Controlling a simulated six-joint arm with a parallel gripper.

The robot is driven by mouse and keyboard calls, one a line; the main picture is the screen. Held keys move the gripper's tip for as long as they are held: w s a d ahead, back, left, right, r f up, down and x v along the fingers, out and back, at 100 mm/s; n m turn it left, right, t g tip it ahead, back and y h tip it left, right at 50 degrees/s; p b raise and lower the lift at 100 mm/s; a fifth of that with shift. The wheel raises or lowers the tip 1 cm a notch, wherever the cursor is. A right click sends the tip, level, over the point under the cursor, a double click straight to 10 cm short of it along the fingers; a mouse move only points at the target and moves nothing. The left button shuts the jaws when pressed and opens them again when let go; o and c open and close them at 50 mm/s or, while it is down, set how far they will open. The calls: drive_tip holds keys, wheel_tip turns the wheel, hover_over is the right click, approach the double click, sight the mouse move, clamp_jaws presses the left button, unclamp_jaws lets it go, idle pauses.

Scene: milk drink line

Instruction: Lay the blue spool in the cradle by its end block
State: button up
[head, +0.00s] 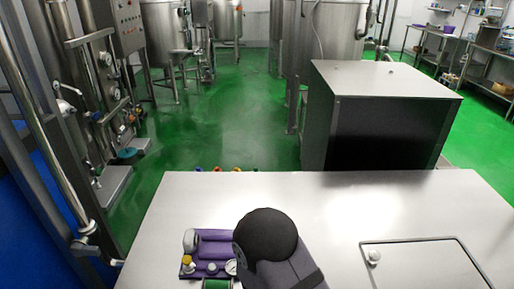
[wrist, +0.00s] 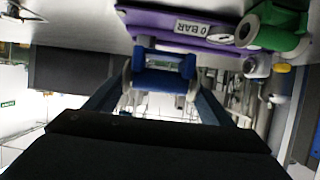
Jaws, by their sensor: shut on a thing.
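The blue spool (wrist: 163,80) is between the fingers of my gripper (wrist: 158,88) in the wrist view. The gripper is shut on it, and pale end flanges show at its sides. In the head view my dark arm hides the gripper and the blue spool. A purple fixture (head: 214,247), which looks like the cradle, is on the table, left of my arm. A grey rounded block (head: 190,240) is at its far left end. The purple fixture also shows in the wrist view (wrist: 160,21), beyond the spool; I cannot tell whether they touch.
A green spool (head: 217,284) is at the purple fixture's near side, partly cut off. A brass-topped knob (head: 187,262) and a round dial (head: 231,267) are close by. A hatch with a knob (head: 374,257) is on the right. The table's middle (head: 320,205) is clear.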

drive_tip(key=s+d+r+m+g+h+p, duration=0.1)
drive_tip(key=s+d+m+g+h, duration=0.1)
drive_tip(key=d+m+h, duration=0.3)
drive_tip(key=s+d+r+m+g+h+p, duration=0.1)
drive_tip(key=s+d+m+g+h, duration=0.1)
drive_tip(key=d+m+h, duration=0.3)
drive_tip(key=shift+s+d+r+g+p, duration=0.25)
drive_tip(key=shift+d+r+g+p, duration=0.1)
drive_tip(key=shift+g, duration=0.15)
drive_tip(key=shift+w, duration=0.1)
